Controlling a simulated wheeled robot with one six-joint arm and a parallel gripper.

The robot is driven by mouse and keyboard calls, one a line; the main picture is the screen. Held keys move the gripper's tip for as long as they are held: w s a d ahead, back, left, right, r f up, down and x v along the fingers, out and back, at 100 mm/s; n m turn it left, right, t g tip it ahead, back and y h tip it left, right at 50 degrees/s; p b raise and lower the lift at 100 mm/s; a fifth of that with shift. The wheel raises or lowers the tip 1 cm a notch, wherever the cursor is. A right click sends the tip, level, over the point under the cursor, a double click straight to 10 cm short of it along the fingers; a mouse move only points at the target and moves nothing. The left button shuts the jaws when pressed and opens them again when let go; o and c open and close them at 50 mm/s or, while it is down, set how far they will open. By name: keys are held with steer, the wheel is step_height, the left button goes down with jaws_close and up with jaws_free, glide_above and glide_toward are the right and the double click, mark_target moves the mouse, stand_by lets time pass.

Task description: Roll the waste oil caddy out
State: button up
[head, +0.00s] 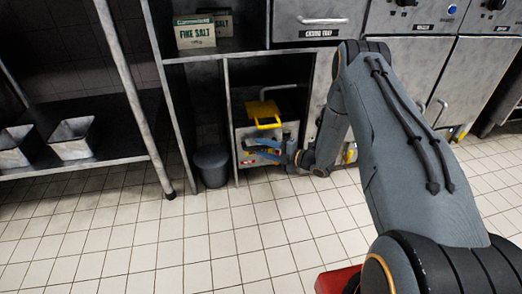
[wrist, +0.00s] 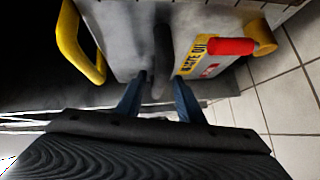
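The waste oil caddy (head: 243,133) is a grey metal box in the open bay under the counter. It has a yellow handle (head: 264,113) on top, which also shows in the wrist view (wrist: 95,70). The wrist view shows the caddy's front (wrist: 120,30) with a yellow label, partly readable, and a red grip (wrist: 231,46). My gripper (wrist: 160,82) is at that front, also seen in the head view (head: 262,150). Its blue fingers are apart, one on each side of a dark upright bar (wrist: 163,48), with gaps visible. My gripper and wrist hide part of the front.
A dark grey bin (head: 211,165) stands left of the caddy beside a bay post (head: 232,125). Salt boxes (head: 194,32) sit on the shelf above. A steel rack (head: 105,150) with metal pans stands left. The tiled floor (head: 190,240) in front is clear.

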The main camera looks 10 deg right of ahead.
steer(key=shift+w+a, duration=0.3)
steer(key=shift+w, duration=0.05)
steer(key=shift+c, duration=0.4)
jaws_close()
